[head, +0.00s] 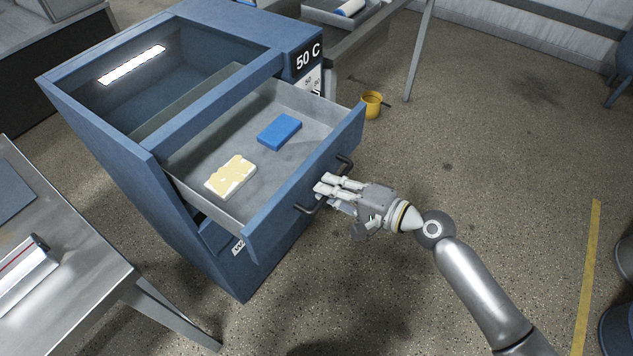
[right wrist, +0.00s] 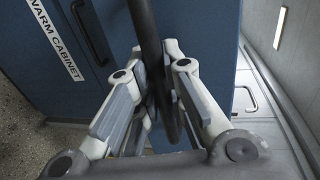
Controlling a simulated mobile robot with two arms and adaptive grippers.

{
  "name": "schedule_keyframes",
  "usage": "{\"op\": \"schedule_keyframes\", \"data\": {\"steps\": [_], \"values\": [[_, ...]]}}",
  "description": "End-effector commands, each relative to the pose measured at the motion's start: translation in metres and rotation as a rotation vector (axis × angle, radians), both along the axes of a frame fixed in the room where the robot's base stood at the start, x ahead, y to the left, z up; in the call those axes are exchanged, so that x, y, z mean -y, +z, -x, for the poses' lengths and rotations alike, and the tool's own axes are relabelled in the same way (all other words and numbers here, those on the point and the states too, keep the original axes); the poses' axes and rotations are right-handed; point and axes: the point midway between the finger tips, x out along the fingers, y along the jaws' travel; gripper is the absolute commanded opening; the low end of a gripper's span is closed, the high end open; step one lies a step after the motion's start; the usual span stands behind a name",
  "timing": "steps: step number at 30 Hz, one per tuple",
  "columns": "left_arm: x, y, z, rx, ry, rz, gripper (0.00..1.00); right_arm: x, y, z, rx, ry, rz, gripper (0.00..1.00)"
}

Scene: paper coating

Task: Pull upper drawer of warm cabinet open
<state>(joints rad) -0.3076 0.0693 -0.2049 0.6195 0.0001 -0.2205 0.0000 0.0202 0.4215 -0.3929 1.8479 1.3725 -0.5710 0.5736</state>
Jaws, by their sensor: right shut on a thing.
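The warm cabinet (head: 130,185) is blue, with a "50 C" label on its side. Its upper drawer (head: 312,190) stands pulled out, showing a grey metal inside. A cream and white block (head: 230,176) and a blue block (head: 279,131) lie in it. The dark bar handle (head: 345,165) is on the drawer front. My right gripper (head: 325,187) is at the handle, its fingers shut around it. In the right wrist view the handle (right wrist: 148,50) passes between the fingers (right wrist: 155,85). My left gripper is in neither view.
A metal table (head: 75,265) stands at the lower left, close to the cabinet. A yellow cup (head: 371,104) is on the floor behind the drawer. Another bench (head: 375,25) stands at the back. The floor right of the drawer is clear up to a yellow line (head: 588,270).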

Motion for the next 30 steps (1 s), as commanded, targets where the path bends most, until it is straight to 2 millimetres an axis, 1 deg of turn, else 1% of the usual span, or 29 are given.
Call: {"op": "schedule_keyframes", "data": {"steps": [1,3,8,14,21,25,26,30], "values": [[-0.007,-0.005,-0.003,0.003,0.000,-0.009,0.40,0.008,-0.005,0.007,-0.004,0.002,0.005,0.00],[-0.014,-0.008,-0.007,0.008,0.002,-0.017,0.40,0.016,-0.005,0.013,-0.005,0.003,0.004,0.00],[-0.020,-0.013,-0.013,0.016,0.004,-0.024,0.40,0.031,-0.003,0.024,-0.003,0.003,0.003,0.00],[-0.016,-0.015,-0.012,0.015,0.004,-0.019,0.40,0.039,-0.002,0.030,-0.002,0.003,0.002,0.00],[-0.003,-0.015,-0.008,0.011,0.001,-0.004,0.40,0.040,-0.001,0.030,-0.002,0.003,0.001,0.00],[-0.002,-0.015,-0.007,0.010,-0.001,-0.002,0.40,0.040,-0.001,0.030,-0.002,0.003,0.001,0.00],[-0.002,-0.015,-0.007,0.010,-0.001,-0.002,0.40,0.040,-0.001,0.030,-0.002,0.003,0.001,0.14],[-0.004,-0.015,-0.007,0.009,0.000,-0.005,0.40,0.040,-0.001,0.030,-0.002,0.002,0.000,0.32]]}}
